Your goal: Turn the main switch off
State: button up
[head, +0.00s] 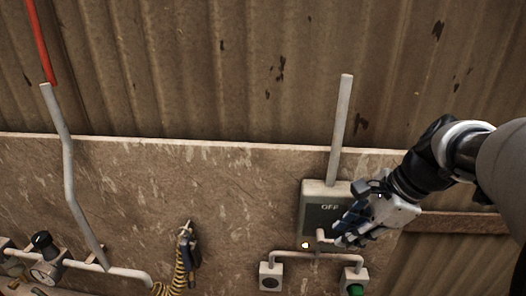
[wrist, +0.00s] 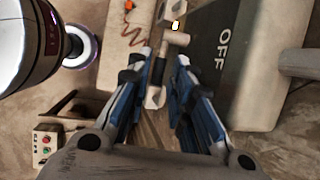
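The main switch is a dark grey box (head: 316,212) on the wall board, with a pale conduit rising from its top. Its face reads OFF, which also shows large on the box in the wrist view (wrist: 262,60). A pale lever (head: 321,236) sticks out at its lower part, beside a small lit amber lamp (head: 305,245). In the wrist view the lever (wrist: 172,44) lies between the fingertips. My gripper (head: 345,236) is at the box's lower right; in the wrist view its blue fingers (wrist: 164,58) are apart. Contact with the lever cannot be told.
A coiled yellow hose with a nozzle (head: 185,245) hangs to the left. Pipes and a gauge (head: 44,272) are at far left.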

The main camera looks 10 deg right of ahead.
jog(key=shift+x, duration=1.05)
grip_shut()
